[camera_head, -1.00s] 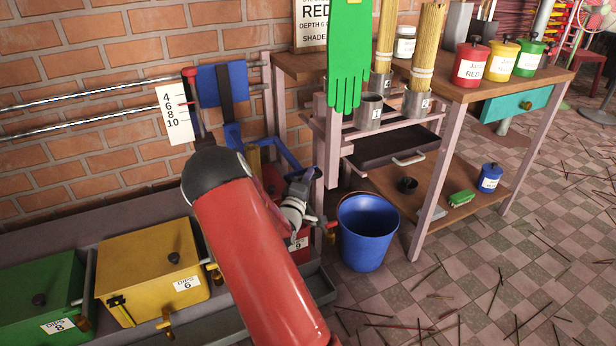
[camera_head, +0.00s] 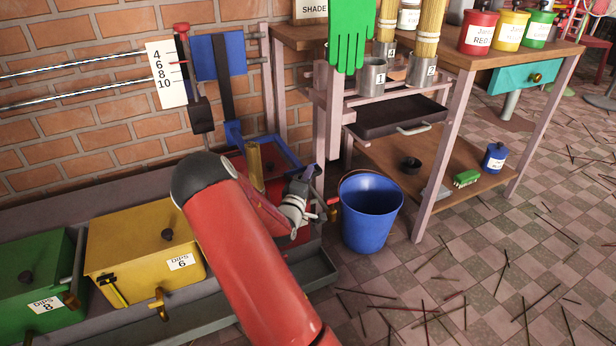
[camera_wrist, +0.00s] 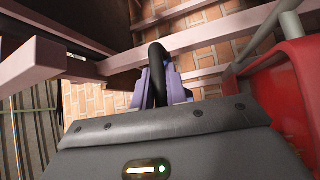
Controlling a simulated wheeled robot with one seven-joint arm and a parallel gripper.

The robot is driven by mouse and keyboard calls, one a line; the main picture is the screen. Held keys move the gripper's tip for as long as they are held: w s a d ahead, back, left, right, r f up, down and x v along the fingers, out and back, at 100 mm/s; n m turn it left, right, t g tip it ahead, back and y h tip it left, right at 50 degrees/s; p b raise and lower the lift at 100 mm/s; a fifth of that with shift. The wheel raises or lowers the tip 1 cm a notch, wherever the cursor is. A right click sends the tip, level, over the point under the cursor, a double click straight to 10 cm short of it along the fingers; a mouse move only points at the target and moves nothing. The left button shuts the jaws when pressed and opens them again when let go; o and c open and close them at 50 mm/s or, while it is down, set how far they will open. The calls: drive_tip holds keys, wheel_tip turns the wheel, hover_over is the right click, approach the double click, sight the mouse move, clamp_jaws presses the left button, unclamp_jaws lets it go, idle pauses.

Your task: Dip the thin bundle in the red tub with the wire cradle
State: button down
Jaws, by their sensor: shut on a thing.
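A thin tan bundle (camera_head: 254,166) stands upright in the blue wire cradle (camera_head: 279,151), over the red tub (camera_head: 303,236) at the centre of the head view. Its lower end and much of the tub are hidden by my red arm. My gripper (camera_head: 307,182) is at the tub's right side. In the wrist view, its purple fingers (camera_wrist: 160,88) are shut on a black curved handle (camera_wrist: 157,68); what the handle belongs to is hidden. A depth scale (camera_head: 167,72) marked 4 to 10 hangs at the wall, with a red pointer near 6.
A yellow tub (camera_head: 145,245) and a green tub (camera_head: 30,280) stand to the left, both lidded. A blue bucket (camera_head: 370,213) is on the floor close right of my gripper. A wooden table (camera_head: 460,75) with jars and bundles stands behind it. Scattered sticks lie on the tiled floor.

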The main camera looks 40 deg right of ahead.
drive_tip(key=shift+f, duration=0.4)
drive_tip(key=c, duration=1.5)
unclamp_jaws()
drive_tip(key=shift+o, duration=0.5)
drive_tip(key=shift+r, duration=0.1)
drive_tip(key=v, duration=0.8)
